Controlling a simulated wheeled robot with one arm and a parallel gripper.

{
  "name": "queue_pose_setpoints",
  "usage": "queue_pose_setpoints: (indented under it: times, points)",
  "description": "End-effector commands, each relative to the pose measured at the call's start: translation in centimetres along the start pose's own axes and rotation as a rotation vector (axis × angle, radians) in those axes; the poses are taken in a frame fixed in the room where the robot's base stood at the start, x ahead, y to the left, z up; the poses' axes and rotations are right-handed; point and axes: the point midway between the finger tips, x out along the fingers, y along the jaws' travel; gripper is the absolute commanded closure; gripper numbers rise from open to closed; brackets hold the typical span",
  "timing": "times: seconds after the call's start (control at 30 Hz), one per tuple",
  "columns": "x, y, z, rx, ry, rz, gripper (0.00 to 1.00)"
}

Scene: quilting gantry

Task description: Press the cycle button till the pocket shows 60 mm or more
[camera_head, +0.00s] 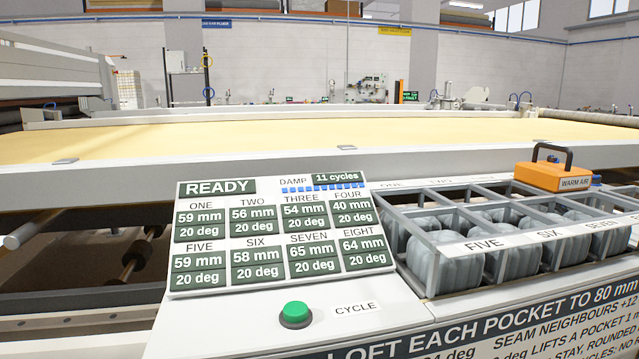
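The green cycle button (295,312) sits in a dark ring on the white console, beside a label reading CYCLE. It stands up and nothing touches it. The display panel (279,235) above it reads READY, DAMP and 11 cycles. It shows ONE 59 mm, TWO 56, THREE 54, FOUR 40, FIVE 59, SIX 58, SEVEN 65 and EIGHT 64, all at 20 deg. The pocket rack (432,238) to the right holds grey puffed pockets (462,266) in metal frames; FIVE, SIX and SEVEN labels show. Which pocket is meant cannot be told. My gripper is not in view.
An orange WARM AIR unit (553,177) with a black handle rests on the rack's far side. A sign along the console front reads LOFT EACH POCKET TO 80 mm, partly cut off. A wide yellow quilting bed (300,135) lies behind. The space above the button is clear.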

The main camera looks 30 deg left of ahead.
Motion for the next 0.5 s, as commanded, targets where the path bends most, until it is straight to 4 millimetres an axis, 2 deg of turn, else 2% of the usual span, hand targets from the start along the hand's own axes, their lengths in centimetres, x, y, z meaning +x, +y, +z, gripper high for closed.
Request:
queue_pose_setpoints:
  times: [0.1,0.5]
  points:
    - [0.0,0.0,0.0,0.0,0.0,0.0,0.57]
    - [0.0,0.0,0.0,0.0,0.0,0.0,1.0]
